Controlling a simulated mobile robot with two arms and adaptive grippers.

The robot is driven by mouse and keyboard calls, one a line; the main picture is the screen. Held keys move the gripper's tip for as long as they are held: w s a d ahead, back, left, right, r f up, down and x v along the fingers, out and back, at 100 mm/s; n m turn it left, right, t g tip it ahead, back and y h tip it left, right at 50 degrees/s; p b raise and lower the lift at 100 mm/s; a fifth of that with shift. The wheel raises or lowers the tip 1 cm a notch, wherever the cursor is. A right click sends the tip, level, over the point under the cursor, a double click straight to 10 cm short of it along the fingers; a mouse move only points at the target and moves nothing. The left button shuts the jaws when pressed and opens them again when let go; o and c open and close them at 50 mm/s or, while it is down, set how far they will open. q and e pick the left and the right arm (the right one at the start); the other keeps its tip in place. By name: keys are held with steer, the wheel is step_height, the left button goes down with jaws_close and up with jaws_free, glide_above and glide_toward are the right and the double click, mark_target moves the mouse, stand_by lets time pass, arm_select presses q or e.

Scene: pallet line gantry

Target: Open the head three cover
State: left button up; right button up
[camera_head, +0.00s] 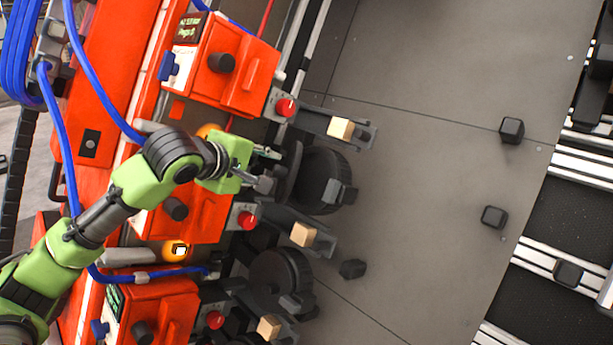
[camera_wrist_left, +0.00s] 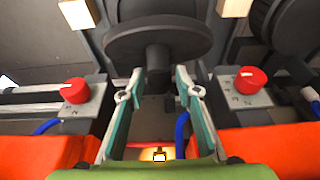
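Several orange head units stand in a slanted row in the head view: an upper one (camera_head: 222,68), a middle one (camera_head: 203,226) partly hidden by my left arm, and a lower one (camera_head: 165,312). I cannot tell which is head three, nor pick out its cover. My left gripper (camera_head: 267,169) is over the middle unit, its fingers pointing right towards a dark round wheel (camera_head: 322,178). In the left wrist view the gripper's fingers (camera_wrist_left: 157,98) are apart with nothing held, and the dark wheel (camera_wrist_left: 158,40) is straight ahead. My right gripper is not in view.
Red knobs (camera_head: 285,107) sit at the units' right ends, beside arms with pale blocks (camera_head: 340,128). A glowing orange lamp (camera_head: 177,250) is below my left arm. Blue hoses (camera_head: 95,75) run at left. The grey floor plate (camera_head: 420,200) is mostly clear, with small black blocks (camera_head: 511,130).

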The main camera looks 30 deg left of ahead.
arm_select(q)
steer(key=shift+s+a+r+b, duration=0.4)
steer(key=shift+s+r+b, duration=0.15)
steer(key=shift+s, duration=0.6)
steer(key=shift+s+a+r+b, duration=0.45)
steer(key=shift+s+r, duration=0.2)
steer(key=shift+s, duration=0.5)
steer(key=shift+s+a+r+b, duration=0.35)
steer(key=shift+s+r+b, duration=0.25)
steer(key=shift+s, duration=0.55)
steer(key=shift+s+a+r, duration=0.1)
steer(key=shift+s+r, duration=0.2)
steer(key=shift+s, duration=0.1)
steer(key=s+d+r+p, duration=0.1)
steer(key=s+d+r, duration=0.1)
steer(key=s+d, duration=0.4)
steer(key=shift+s+r+p, duration=0.2)
steer(key=shift+s+p, duration=0.2)
